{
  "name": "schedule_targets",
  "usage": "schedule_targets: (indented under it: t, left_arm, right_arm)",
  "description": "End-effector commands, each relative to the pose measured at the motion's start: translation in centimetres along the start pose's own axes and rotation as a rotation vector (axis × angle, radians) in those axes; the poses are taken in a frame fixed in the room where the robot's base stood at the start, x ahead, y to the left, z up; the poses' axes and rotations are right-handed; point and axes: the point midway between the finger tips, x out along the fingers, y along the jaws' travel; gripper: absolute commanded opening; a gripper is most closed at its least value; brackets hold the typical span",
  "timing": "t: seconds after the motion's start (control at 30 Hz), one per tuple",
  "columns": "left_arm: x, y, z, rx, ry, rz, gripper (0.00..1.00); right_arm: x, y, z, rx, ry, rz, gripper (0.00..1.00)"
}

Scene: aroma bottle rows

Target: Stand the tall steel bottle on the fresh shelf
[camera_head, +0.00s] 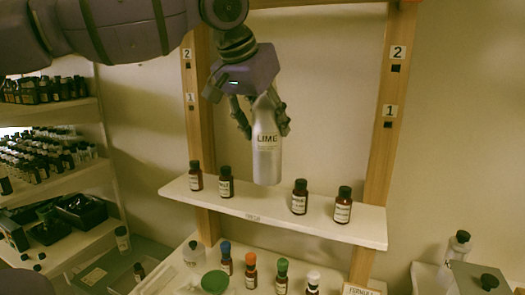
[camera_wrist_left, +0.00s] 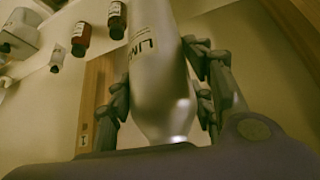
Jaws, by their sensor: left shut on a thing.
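The tall steel bottle (camera_head: 267,150), labelled LIME, is held upright in my left gripper (camera_head: 260,112). The fingers close around its upper part. The bottle hangs over the gap between two pairs of brown bottles on the fresh shelf (camera_head: 275,212); I cannot tell whether its base touches the board. In the left wrist view the steel bottle (camera_wrist_left: 162,85) sits between the fingers (camera_wrist_left: 165,95). My right gripper is not in view.
Brown bottles (camera_head: 226,182) and (camera_head: 300,197) flank the gap on the shelf. Wooden posts (camera_head: 387,120) stand at both sides. Coloured-cap bottles (camera_head: 250,270) stand on the lower surface. Stocked shelves (camera_head: 50,150) are at left.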

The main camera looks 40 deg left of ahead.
Motion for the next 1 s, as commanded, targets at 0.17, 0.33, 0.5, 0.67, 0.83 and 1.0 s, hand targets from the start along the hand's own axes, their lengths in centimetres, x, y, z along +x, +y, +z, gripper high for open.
schedule_targets:
  t: [0.17, 0.33, 0.5, 0.67, 0.83, 1.0]
  left_arm:
    - [2.8, -1.5, 0.2, 0.001, 0.002, 0.0, 0.0]
    - [3.7, -2.0, 0.1, 0.001, 0.005, 0.0, 0.0]
    - [5.1, -2.7, 0.5, 0.001, 0.002, 0.001, 0.0]
    - [7.0, -2.6, 1.8, 0.002, 0.002, 0.001, 0.0]
    - [7.2, -2.6, 1.9, 0.001, 0.005, 0.0, 0.0]
    - [7.3, -2.6, 1.9, 0.001, 0.005, 0.0, 0.0]
  right_arm:
    - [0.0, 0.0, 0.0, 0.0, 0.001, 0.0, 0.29]
    - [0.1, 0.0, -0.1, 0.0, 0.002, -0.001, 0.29]
    - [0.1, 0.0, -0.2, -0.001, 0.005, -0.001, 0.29]
    - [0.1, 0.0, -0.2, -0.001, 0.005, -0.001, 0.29]
    - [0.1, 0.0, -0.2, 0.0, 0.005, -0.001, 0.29]
    - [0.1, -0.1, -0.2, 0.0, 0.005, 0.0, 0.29]
